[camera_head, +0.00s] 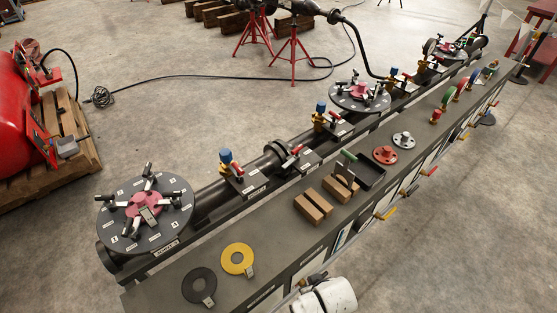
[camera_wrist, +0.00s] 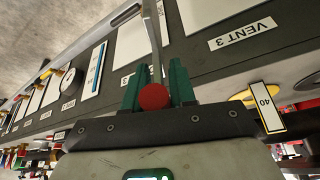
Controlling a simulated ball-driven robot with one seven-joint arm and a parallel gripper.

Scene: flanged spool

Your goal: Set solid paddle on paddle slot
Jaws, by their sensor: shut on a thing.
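My gripper (camera_wrist: 155,78), with green fingers in the wrist view, is shut on a red round knob (camera_wrist: 153,97). A grey metal bar runs from the knob toward the bench front near a VENT 3 label (camera_wrist: 243,36). In the head view, a dark round paddle (camera_head: 192,281) with a tag lies flat at the bench's near end. A yellow ring paddle (camera_head: 237,246) lies beside it; it also shows in the wrist view with a 40 tag (camera_wrist: 266,107). Both are apart from my gripper. I cannot tell for certain which part is the paddle slot.
Wooden blocks (camera_head: 312,206), a black tray (camera_head: 370,175) and red (camera_head: 384,155) and grey flanged pieces (camera_head: 404,140) stand along the bench top. A pipe with flanges (camera_head: 277,151) and valves runs behind. Coloured levers (camera_head: 387,214) stick out from the bench front.

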